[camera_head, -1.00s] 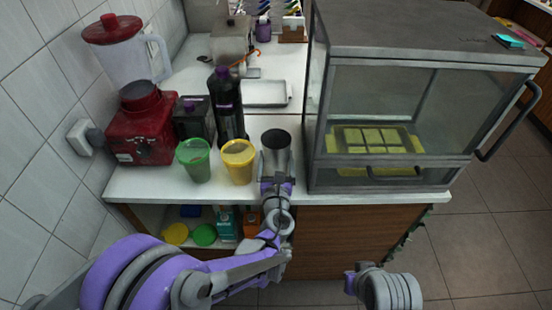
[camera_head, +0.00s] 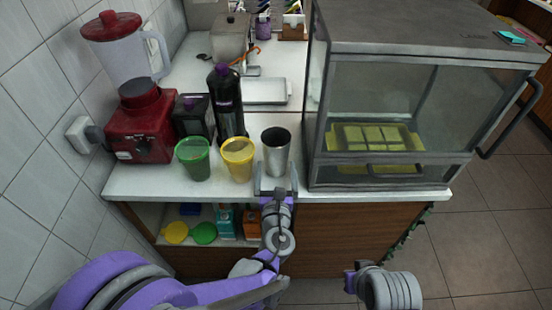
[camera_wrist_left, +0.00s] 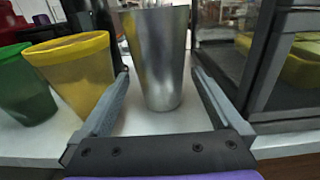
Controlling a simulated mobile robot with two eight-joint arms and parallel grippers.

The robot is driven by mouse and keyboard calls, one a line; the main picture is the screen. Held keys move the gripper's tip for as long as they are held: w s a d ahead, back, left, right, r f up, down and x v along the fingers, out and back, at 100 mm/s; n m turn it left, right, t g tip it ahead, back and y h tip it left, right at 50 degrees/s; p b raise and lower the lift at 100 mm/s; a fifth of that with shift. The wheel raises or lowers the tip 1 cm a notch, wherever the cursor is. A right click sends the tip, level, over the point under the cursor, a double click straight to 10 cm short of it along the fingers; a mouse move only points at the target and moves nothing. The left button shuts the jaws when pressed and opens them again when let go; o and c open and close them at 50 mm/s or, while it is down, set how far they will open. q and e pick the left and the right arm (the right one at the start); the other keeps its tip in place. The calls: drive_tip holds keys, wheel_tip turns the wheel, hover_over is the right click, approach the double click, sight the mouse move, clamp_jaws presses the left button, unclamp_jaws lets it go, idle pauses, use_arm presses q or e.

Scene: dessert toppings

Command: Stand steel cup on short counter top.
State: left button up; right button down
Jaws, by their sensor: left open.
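The steel cup (camera_head: 276,151) stands upright on the white counter top (camera_head: 130,184), between the yellow cup and the glass display case. It also shows in the left wrist view (camera_wrist_left: 157,60), standing between and just beyond the spread fingers. My left gripper (camera_head: 276,180) is open at the counter's front edge, with the cup in front of it and nothing in its grip. In the left wrist view my left gripper (camera_wrist_left: 157,95) has a finger on each side of the cup's lower part, with gaps. My right gripper's jaws are not clearly seen; part of my right arm shows low at the right.
A yellow cup (camera_head: 238,160) and a green cup (camera_head: 194,159) stand left of the steel cup. A dark bottle (camera_head: 226,105) and a red blender (camera_head: 142,125) are behind. The display case (camera_head: 400,110) stands close on the right. A shelf with small items is below.

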use_arm(q)
drive_tip(key=s, duration=0.6)
drive_tip(key=shift+s, duration=0.4)
drive_tip(key=s+a+f+n+g+y, duration=0.2)
drive_tip(key=s+a+n+g, duration=0.15)
drive_tip(key=a+n, duration=0.6)
drive_tip(key=s+a+f+n+g+y, duration=0.2)
drive_tip(key=a+n+g+y, duration=0.15)
drive_tip(key=a+n, duration=0.6)
drive_tip(key=s+f+n+g+h, duration=0.1)
drive_tip(key=s+n+g+h, duration=0.1)
drive_tip(key=s+n, duration=0.5)
drive_tip(key=s+d+f+n+g+h, duration=0.1)
drive_tip(key=s+f+n+g+h, duration=0.1)
drive_tip(key=s+n, duration=0.5)
drive_tip(key=n+g+h, duration=0.1)
drive_tip(key=n, duration=0.2)
drive_tip(key=shift+d+g, duration=0.15)
drive_tip(key=shift+g, duration=0.25)
drive_tip(key=shift+h, duration=0.25)
wheel_tip(320, 180, up, 7)
drive_tip(key=w+p, duration=0.1)
drive_tip(key=p, duration=0.4)
drive_tip(key=shift+w+p, duration=0.15)
drive_tip(key=shift+p, duration=0.25)
